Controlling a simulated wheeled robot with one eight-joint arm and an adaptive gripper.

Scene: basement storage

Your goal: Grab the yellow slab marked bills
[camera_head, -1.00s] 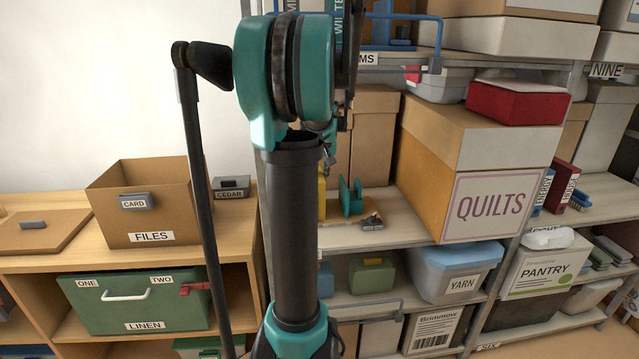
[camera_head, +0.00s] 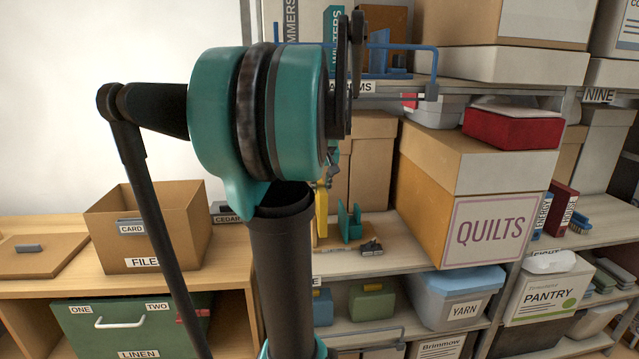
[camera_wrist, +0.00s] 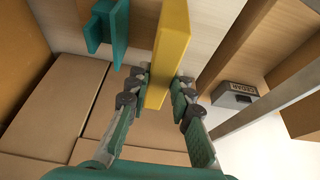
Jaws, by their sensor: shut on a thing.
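A yellow slab (camera_head: 321,214) stands upright on the middle shelf area, just left of a teal bracket-like holder (camera_head: 350,222). In the wrist view the slab (camera_wrist: 172,48) runs between the two fingers of my gripper (camera_wrist: 161,88), which is shut on it. The teal holder (camera_wrist: 106,25) is apart from the slab there, to its left. In the head view my gripper (camera_head: 325,180) is mostly hidden behind my arm, at the slab's top. No bills marking is readable. I cannot tell whether the slab's base touches the shelf.
A small grey object (camera_head: 371,248) lies on the shelf. The quilts box (camera_head: 492,232) stands to the right. Cardboard boxes (camera_head: 372,165) stand behind. The upper shelf edge (camera_head: 470,90) overhangs. At left are the files box (camera_head: 150,240) and a grey cedar-labelled box (camera_wrist: 234,92).

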